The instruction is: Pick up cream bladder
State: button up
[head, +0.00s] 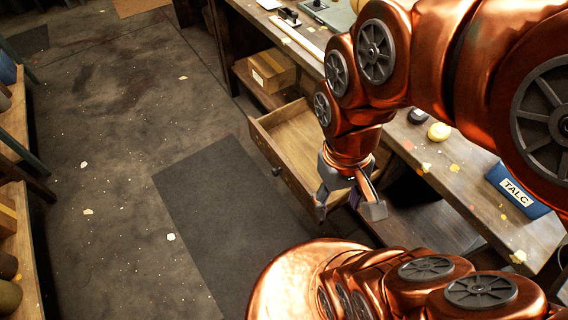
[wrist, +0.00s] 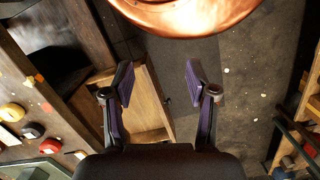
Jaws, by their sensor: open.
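I cannot pick out a cream bladder with certainty in either view. Small pale scraps lie on the floor and bench, too small to identify. My gripper (head: 348,204) hangs in front of the workbench, beside the pulled-out wooden drawer (head: 268,148). In the wrist view my gripper (wrist: 159,80) has its two dark fingers spread wide, with nothing between them. The drawer (wrist: 152,100) shows behind and between the fingers there. The visible part of the drawer's inside looks bare; my arm hides part of it.
The workbench (head: 465,185) holds a blue TALC bag (head: 516,190), a yellow round thing (head: 439,131) and a dark round thing (head: 417,116). A cardboard box (head: 271,71) sits on a shelf below. A dark mat (head: 225,215) lies on the open floor. Shelves stand at the left edge.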

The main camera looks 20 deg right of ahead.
aim_at(439, 131)
jog(key=z, duration=0.5)
jog(key=k, duration=0.3)
jog(key=z, duration=1)
jog(key=i, duration=0.3)
jog(key=z, duration=0.95)
